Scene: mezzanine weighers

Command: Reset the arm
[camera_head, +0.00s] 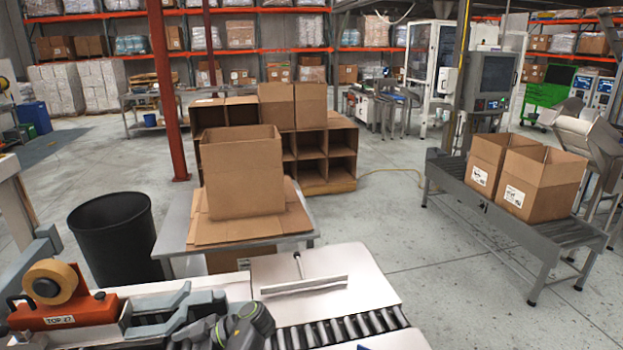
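Neither of my grippers can be made out in the head view. A dark grey rounded part with yellow-green marks (243,327) shows at the bottom edge, beside the rollers; I cannot tell what it is. No object is seen held.
Close in front is a roller conveyor (340,329) with a white side plate (350,272) and an orange tape head (62,310). Beyond stand a black bin (113,240) and an open carton (242,172) on a table. Two cartons (528,180) sit on the right conveyor (500,222). Floor between is clear.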

